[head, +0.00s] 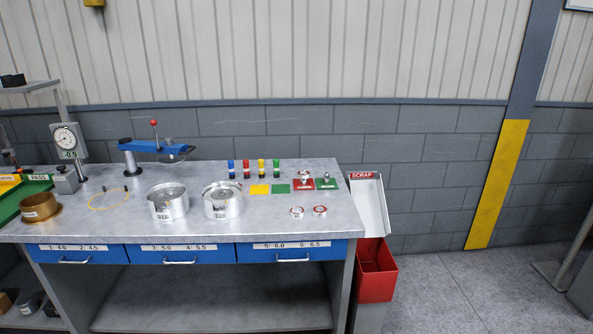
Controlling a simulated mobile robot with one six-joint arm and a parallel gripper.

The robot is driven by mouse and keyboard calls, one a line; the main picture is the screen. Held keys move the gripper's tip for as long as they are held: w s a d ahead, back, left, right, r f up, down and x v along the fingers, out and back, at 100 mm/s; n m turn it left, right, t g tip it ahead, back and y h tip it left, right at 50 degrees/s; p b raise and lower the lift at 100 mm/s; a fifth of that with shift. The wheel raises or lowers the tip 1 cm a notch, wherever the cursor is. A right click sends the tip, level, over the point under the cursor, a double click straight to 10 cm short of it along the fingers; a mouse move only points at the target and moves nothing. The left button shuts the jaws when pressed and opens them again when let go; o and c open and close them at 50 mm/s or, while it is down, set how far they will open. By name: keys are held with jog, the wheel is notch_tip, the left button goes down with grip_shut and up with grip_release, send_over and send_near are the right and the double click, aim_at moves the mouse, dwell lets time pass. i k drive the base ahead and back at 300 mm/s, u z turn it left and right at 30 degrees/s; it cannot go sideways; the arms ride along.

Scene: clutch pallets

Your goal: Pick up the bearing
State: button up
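Two small round metal rings that look like bearings lie side by side on the grey workbench (270,222), near its front right. The left ring (297,212) and the right ring (320,210) both show some red. A similar small metal part (304,175) sits on a red square behind them, and another (326,177) sits on a green square. They are too small to tell which is the bearing of the task. My gripper is not in view.
Two large metal cylinders (168,203) (222,200) stand left of the rings. A blue lever press (152,147), a dial gauge (68,142) and a brass cup (40,208) are further left. Coloured pegs (254,168) stand behind. A red scrap bin (376,275) is right of the bench.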

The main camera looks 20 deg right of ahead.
aim_at(308, 173)
jog(key=z, duration=0.2)
jog(key=i, duration=1.5)
jog(key=z, duration=0.65)
jog(key=k, duration=0.2)
jog(key=u, duration=2.9)
